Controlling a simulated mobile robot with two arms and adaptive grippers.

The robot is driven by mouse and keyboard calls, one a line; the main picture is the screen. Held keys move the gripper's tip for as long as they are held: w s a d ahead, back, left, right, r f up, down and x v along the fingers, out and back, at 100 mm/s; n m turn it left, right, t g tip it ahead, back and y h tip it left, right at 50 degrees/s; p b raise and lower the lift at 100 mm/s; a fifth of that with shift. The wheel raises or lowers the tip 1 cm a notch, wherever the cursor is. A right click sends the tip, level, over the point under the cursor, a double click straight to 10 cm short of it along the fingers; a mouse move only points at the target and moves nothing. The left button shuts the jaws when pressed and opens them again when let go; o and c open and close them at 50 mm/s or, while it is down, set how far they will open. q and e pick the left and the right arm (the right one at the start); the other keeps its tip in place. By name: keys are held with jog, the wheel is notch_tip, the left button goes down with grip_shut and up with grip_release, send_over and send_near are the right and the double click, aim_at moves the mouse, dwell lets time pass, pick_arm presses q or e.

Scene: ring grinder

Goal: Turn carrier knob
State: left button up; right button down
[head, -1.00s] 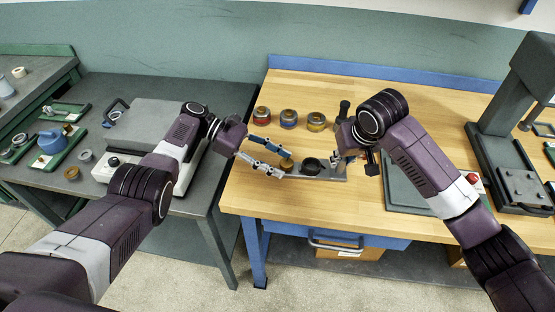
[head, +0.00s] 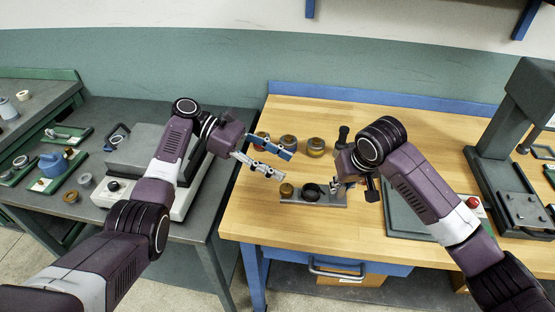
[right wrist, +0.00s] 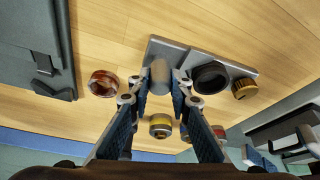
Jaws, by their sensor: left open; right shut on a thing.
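The carrier is a flat grey metal plate (head: 334,201) near the front edge of the wooden bench. A small brass knob (head: 286,190) stands at its left end, beside a round black cup (head: 311,192). In the right wrist view the knob (right wrist: 244,88) and the cup (right wrist: 210,77) show clearly. My right gripper (right wrist: 160,88) is shut on a grey upright post (right wrist: 160,73) at the plate's other end. My left gripper (head: 287,164) is open and empty, above and behind the knob, apart from it.
Several small jars, one of them amber (head: 316,147), stand behind the carrier. A dark green mat (head: 405,205) and a tall grey press (head: 499,150) are on the right. A grey side table (head: 225,165) with a white-based machine (head: 120,200) stands left. Bench wood between is clear.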

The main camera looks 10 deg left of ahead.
aim_at(286, 188)
pick_arm(q)
jog(key=shift+r, duration=0.5)
notch_tip(286, 188, up, 2)
jog(key=s+a+m+t+y, duration=0.15)
jog(key=m+y, duration=0.35)
jog(key=m, duration=0.9)
jog(key=s+m+t+y, duration=0.15)
jog(key=m+y, duration=0.25)
jog(key=m, duration=1.1)
jog(key=shift+t+y, duration=0.3)
jog(key=x, duration=1.1)
jog(key=shift+w+f, duration=0.25)
jog(key=shift+f, duration=0.05)
jog(key=shift+c, duration=0.5)
